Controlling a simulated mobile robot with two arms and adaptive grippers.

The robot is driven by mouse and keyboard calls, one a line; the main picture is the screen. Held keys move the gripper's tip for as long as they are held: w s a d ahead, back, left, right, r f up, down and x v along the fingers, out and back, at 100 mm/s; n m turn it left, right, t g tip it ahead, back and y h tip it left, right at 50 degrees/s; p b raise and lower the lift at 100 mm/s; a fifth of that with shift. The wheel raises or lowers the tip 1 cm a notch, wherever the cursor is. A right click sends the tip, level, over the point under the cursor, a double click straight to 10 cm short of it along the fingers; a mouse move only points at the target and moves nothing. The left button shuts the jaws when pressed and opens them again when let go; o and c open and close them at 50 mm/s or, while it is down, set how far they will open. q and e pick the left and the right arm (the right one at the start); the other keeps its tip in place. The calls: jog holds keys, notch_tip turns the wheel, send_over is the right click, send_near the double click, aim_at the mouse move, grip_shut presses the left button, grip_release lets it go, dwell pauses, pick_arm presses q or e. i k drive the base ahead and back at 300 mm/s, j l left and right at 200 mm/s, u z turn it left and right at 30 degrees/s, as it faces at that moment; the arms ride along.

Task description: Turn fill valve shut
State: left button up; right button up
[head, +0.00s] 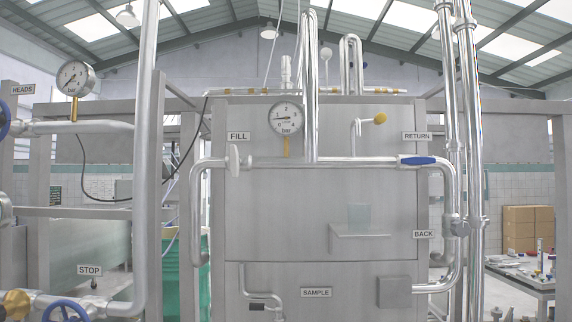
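The FILL label (238,136) is on the left part of the steel cabinet front. I cannot tell from this view whether that valve is open or shut. A pressure gauge (286,118) stands above the pipe to the right of the label. Neither of my grippers shows in the head view.
A blue lever handle (416,160) lies along the pipe under the RETURN label (416,136). A yellow-ended valve (380,118) sits above. A thick vertical pipe (147,150) stands at left, with a blue handwheel (66,311) near the STOP label (89,270).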

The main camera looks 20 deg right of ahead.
aim_at(234, 160)
jog(key=i+j+z, duration=0.2)
jog(key=z, duration=0.2)
jog(key=i+j+z, duration=0.2)
jog(key=j+z, duration=0.2)
jog(key=i+j+z, duration=0.1)
jog(key=j+z, duration=0.3)
